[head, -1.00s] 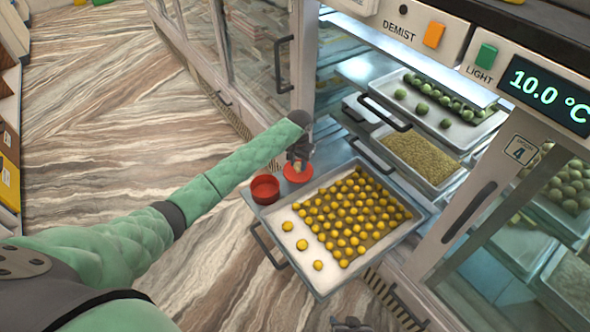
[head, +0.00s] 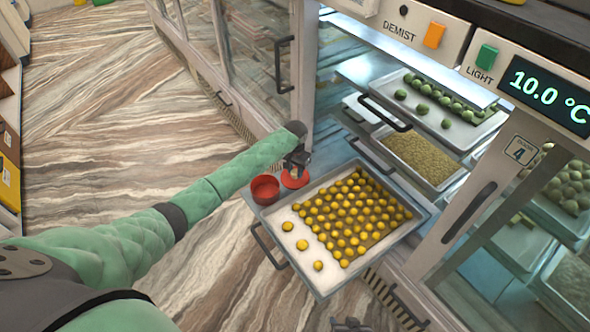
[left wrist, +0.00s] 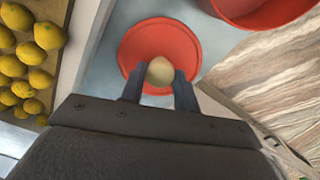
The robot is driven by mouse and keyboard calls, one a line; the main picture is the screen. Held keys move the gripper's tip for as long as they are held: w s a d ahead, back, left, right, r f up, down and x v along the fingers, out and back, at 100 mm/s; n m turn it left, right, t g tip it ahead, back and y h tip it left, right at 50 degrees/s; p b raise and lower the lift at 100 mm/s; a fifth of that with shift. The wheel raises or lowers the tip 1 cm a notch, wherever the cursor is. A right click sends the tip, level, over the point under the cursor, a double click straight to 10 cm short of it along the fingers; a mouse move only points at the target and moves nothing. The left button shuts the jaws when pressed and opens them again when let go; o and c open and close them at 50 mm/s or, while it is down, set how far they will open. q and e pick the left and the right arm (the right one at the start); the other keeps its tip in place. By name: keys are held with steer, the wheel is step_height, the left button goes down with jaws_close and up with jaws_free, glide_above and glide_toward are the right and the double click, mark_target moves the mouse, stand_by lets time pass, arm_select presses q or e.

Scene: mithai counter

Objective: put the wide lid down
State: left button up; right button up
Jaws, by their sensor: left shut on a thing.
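The wide lid (head: 295,182) is a flat red disc with a pale round knob (left wrist: 160,71). My left gripper (head: 296,168) is shut on the knob, and in the left wrist view its two dark fingers stand on either side of it. The lid (left wrist: 137,47) is over the grey strip beside the sweets, close to an open red tub (head: 265,190). I cannot tell whether the lid touches the surface. The tub also shows at the top of the left wrist view (left wrist: 262,14). My right gripper (head: 350,325) shows only partly at the bottom edge; its fingers are unclear.
A pulled-out tray (head: 325,283) holds several yellow round sweets (head: 350,215) right of the lid. Further drawers with green sweets (head: 443,103) and a grainy filling (head: 420,155) lie behind it. The cabinet's glass door (head: 250,50) stands behind on the left.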

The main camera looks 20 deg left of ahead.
mark_target(295, 172)
arm_select(q)
steer(key=o, duration=1)
steer(key=shift+c, duration=0.2)
arm_select(e)
steer(key=shift+w+r, duration=0.15)
arm_select(q)
step_height(295, 172, up, 12)
arm_select(e)
steer(key=shift+r, duration=0.4)
arm_select(q)
steer(key=shift+r, duration=0.1)
arm_select(e)
steer(key=shift+w, duration=0.1)
